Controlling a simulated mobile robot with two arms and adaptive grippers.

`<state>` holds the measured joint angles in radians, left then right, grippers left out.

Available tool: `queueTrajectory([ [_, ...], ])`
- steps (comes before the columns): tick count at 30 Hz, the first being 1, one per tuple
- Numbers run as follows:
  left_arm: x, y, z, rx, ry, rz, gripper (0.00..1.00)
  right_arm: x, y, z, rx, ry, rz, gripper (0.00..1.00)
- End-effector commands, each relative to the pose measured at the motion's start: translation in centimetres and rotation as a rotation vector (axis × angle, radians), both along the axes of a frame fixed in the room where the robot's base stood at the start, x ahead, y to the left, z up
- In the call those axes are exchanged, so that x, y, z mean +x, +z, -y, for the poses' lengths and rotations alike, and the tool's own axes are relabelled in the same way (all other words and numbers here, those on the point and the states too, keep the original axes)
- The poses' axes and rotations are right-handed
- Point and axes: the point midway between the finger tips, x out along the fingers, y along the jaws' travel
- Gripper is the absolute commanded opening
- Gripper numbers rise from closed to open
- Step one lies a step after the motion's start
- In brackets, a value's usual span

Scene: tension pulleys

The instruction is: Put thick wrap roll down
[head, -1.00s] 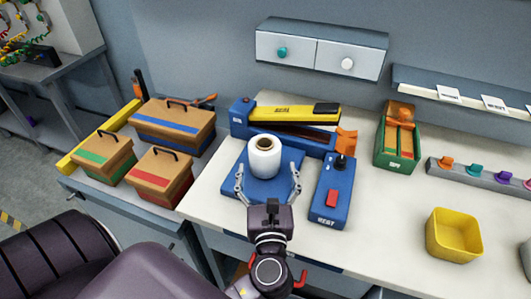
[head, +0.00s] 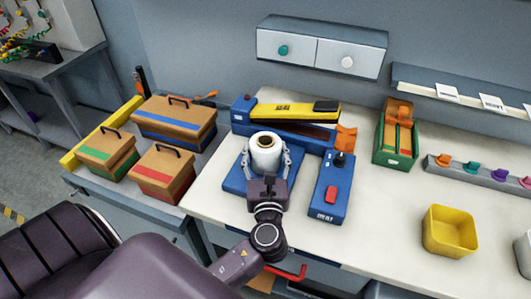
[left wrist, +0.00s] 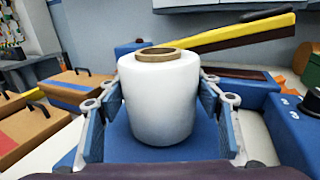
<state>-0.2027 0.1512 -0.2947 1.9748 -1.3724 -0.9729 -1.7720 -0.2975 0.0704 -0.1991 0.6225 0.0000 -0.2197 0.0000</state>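The thick white wrap roll (head: 266,156) stands upright on a blue base (head: 234,184), its tan core ring facing up. It fills the middle of the left wrist view (left wrist: 158,100). My left gripper (head: 267,161) has one finger on each side of the roll. In the left wrist view its blue pads (left wrist: 159,108) lie close against both sides of the roll, and it looks shut on it; the exact contact is hard to see. The roll's underside is hidden. My right gripper is not in view.
A blue control box (head: 327,205) with a red button stands just right of the roll. A blue-and-yellow lever device (head: 293,113) is behind it. Lidded boxes (head: 165,177) stand at the left.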

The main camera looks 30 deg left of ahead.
Motion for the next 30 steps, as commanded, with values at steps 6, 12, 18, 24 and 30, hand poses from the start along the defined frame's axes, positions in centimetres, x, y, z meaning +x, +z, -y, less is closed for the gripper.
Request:
queueTrajectory([
  [6,0.0,0.0,0.0,-0.001,0.0,0.001,0.29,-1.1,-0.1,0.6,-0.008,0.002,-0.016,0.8],
  [12,0.0,0.2,0.0,0.001,0.0,0.003,0.17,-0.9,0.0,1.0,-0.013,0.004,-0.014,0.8],
  [18,0.0,0.6,0.0,-0.001,0.0,0.004,0.16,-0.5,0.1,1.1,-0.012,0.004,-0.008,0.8],
  [24,0.0,2.9,0.0,-0.002,0.001,0.008,0.16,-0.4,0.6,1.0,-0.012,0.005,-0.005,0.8],
  [30,0.0,7.9,0.0,-0.002,0.0,0.013,0.16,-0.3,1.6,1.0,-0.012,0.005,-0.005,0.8],
])
